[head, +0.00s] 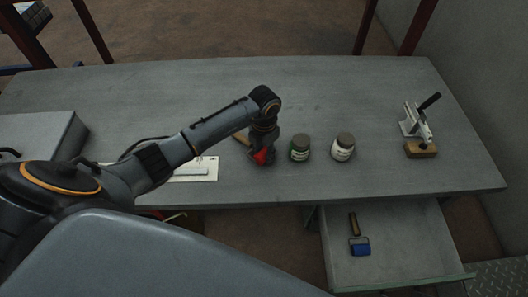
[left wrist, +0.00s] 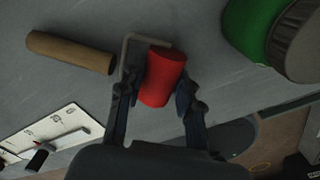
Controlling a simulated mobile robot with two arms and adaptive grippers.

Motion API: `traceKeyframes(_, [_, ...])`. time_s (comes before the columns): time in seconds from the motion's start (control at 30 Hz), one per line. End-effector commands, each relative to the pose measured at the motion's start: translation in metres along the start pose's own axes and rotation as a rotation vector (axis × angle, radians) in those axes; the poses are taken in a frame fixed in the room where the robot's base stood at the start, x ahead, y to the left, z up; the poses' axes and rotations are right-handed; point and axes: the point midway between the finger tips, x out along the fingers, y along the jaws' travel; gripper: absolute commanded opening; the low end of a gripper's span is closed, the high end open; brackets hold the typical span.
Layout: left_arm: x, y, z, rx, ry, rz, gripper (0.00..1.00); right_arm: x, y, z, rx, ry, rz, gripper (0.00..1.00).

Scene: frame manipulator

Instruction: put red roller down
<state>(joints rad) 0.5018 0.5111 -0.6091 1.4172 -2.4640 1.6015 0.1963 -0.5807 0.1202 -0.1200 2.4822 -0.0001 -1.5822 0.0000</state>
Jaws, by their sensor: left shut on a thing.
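The red roller (left wrist: 163,77) is between the two fingers of my left gripper (left wrist: 160,97) in the left wrist view. Its bent metal rod leads to a wooden handle (left wrist: 70,52) on the left. In the head view my left gripper (head: 262,150) points down over the table near its front edge, shut on the red roller (head: 262,156), which is partly hidden by the gripper. I cannot tell whether the roller touches the table top. My right gripper is not in view.
A green-labelled jar (head: 300,148) stands just right of the roller, with a white-labelled jar (head: 343,148) beyond it. A white sheet (head: 205,170) lies to the left. A clamp-like tool (head: 416,122) stands at the right. A blue roller (head: 360,246) lies in the open drawer (head: 400,270).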

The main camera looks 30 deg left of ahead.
Motion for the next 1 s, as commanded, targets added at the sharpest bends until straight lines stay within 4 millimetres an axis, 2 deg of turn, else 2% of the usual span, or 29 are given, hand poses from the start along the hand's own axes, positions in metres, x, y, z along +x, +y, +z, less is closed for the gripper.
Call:
traceKeyframes(0.2, [0.003,0.000,0.000,0.000,0.000,0.001,0.00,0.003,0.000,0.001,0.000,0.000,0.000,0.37])
traceKeyframes(0.23, [0.003,0.000,0.000,0.000,0.000,0.001,0.37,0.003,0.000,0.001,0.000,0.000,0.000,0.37])
traceKeyframes(0.33, [0.002,0.000,0.000,0.000,0.000,0.000,0.57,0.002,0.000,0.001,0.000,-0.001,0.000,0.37])
traceKeyframes(0.63, [0.002,0.000,0.000,0.000,0.000,0.000,0.57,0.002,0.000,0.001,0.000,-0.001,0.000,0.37])
traceKeyframes(0.77, [-0.007,0.000,0.000,0.000,-0.001,0.001,0.57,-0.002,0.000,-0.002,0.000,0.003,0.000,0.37])
traceKeyframes(1.0, [-0.055,0.001,0.001,0.002,-0.005,0.002,0.57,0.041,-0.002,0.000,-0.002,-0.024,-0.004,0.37])
